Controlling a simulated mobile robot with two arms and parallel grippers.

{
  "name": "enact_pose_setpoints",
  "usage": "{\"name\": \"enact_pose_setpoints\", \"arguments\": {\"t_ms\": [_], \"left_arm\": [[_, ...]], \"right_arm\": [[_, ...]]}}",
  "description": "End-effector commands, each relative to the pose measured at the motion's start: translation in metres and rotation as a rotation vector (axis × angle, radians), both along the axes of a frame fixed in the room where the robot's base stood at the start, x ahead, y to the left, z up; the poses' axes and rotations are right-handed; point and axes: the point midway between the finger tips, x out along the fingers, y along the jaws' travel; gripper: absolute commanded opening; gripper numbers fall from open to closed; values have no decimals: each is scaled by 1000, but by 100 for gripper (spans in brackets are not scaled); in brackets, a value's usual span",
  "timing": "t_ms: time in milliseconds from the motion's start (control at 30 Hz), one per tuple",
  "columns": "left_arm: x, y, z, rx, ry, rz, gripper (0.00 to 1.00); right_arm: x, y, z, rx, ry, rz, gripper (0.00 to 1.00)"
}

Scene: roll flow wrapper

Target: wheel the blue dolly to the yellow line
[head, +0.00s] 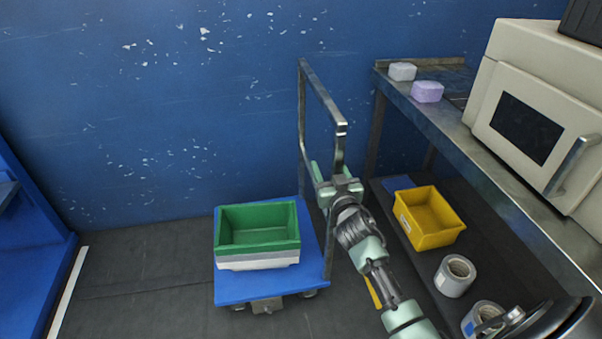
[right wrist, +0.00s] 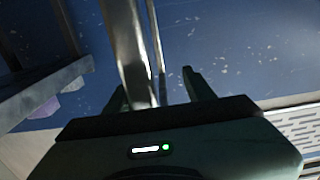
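The blue dolly (head: 250,290) stands on the dark floor near the blue wall. Its upright metal handle (head: 322,92) rises at its right side. A green crate (head: 258,246) sits on top of pale crates on its deck. My right gripper (head: 331,172) is at the handle's near post. In the right wrist view my right gripper (right wrist: 155,82) has its fingers apart, with the metal post (right wrist: 135,55) between them, closer to the left finger. A gap shows on the post's right. A short yellow strip (head: 373,291) shows on the floor beside my right arm. My left gripper is out of view.
A metal bench with a cream machine (head: 537,110) stands on the right. Its lower shelf holds a yellow bin (head: 428,222) and rolls (head: 455,275). A blue structure (head: 30,250) and a white floor line (head: 67,300) are at the left. Floor left of the dolly is clear.

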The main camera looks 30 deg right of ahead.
Motion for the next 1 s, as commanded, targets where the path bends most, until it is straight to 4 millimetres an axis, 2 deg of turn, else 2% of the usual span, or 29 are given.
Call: {"name": "enact_pose_setpoints", "arguments": {"t_ms": [33, 100, 400, 600, 900, 1000], "left_arm": [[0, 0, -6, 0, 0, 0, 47], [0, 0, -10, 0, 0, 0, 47], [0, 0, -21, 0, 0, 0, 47], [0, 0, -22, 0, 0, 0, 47], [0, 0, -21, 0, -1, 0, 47], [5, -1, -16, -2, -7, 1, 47]], "right_arm": [[3, 15, -3, 5, -3, 7, 47], [7, 28, -3, 6, -3, 7, 47], [18, 68, -1, 2, -2, 4, 47], [21, 75, 0, 1, 1, 1, 47], [20, 75, 0, 1, 1, 1, 47], [19, 74, 0, 0, 0, 0, 47]]}}
